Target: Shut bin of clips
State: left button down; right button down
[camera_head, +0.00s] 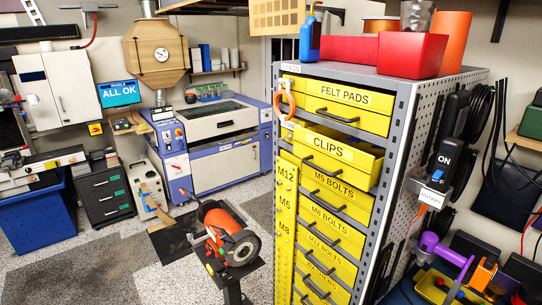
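The bin of clips (338,153) is a yellow drawer labelled CLIPS in the upper part of a grey metal cabinet (397,125). It is pulled out: its front stands forward of the drawers around it, and part of its open top shows. I cannot make out any clips inside. Neither of my grippers is in view.
More yellow bolt drawers (325,243) fill the cabinet below. An orange and black grinder (228,236) stands on a post in front, left of the cabinet. A red planter (411,54) and a blue bottle (309,40) stand on top. Open floor (95,270) lies at left.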

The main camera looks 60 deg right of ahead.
aim_at(358, 161)
jog(key=i, duration=0.85)
jog(key=z, duration=1.85)
